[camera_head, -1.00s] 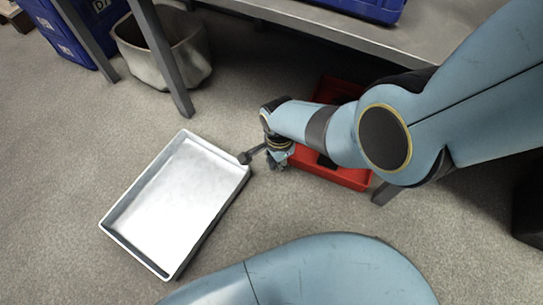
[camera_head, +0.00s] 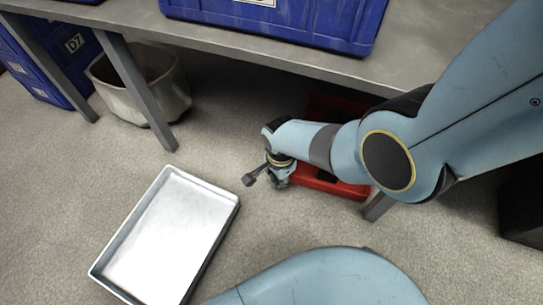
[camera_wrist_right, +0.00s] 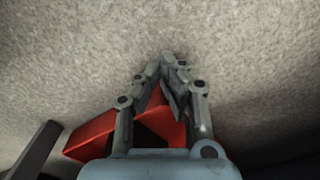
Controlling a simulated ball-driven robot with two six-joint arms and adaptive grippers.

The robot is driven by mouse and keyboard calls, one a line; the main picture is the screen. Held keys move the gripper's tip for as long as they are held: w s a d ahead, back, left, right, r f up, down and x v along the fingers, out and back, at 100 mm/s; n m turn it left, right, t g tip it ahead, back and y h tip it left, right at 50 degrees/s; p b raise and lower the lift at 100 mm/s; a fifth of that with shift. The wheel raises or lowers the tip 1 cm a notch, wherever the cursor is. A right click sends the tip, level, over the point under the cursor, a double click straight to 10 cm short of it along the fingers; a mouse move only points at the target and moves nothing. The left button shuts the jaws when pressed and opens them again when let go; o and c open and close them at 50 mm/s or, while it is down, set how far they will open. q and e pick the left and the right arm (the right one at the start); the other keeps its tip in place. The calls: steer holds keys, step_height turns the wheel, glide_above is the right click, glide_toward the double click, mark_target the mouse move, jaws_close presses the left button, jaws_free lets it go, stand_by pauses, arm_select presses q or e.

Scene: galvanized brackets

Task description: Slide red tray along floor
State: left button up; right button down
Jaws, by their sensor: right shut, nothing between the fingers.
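The red tray (camera_head: 327,185) lies on the floor under the edge of the workbench, mostly hidden behind my right arm. Its red wall also shows in the right wrist view (camera_wrist_right: 92,137), below and behind the fingers. My right gripper (camera_head: 277,182) is at the tray's left end in the head view. In the right wrist view its fingers (camera_wrist_right: 167,62) are shut with nothing between them and their tips are over bare floor. Whether the gripper touches the tray cannot be told. My left gripper is not in view.
A silver-white metal tray (camera_head: 168,240) lies on the floor at the left. A workbench (camera_head: 250,45) with a blue crate (camera_head: 280,25) stands above. A bench leg (camera_head: 140,85), a grey bin (camera_head: 165,80) and blue boxes (camera_head: 40,65) are at upper left. Floor between the trays is clear.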

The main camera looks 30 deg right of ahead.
step_height(320, 180, up, 11)
steer(key=shift+r, duration=0.2)
stand_by(0.3)
steer(key=shift+s, duration=0.15)
